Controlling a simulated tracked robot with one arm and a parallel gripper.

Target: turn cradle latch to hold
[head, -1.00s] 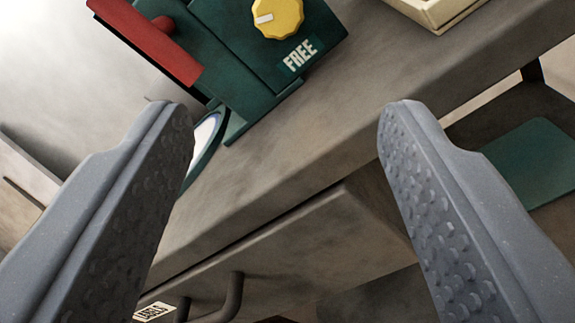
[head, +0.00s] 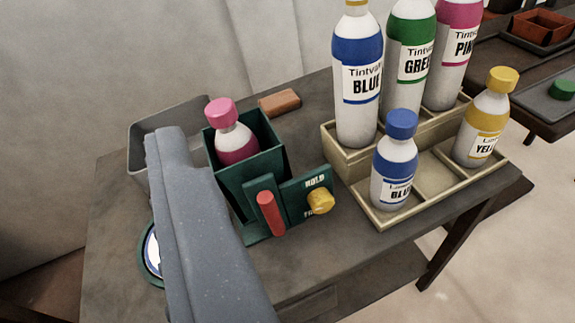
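The dark green cradle (head: 233,185) stands on the table, holding an upright bottle with a pink cap (head: 221,112). On its front plate is the yellow latch knob (head: 320,201), with a HOLD label above it and a partly hidden label beginning FR below it. The knob's pointer is too small to read. A red handle (head: 271,213) is left of the knob. My gripper (head: 167,140) is at the left, in front of the grey bin and left of the cradle, apart from the knob. Only one grey finger shape shows clearly, so its opening cannot be judged.
A beige tray (head: 383,222) at the right holds large and small bottles, including a small blue-capped bottle (head: 395,170) near the knob. A grey bin (head: 142,136) and an orange-brown block (head: 279,103) stand behind. Bare table lies in front of the knob.

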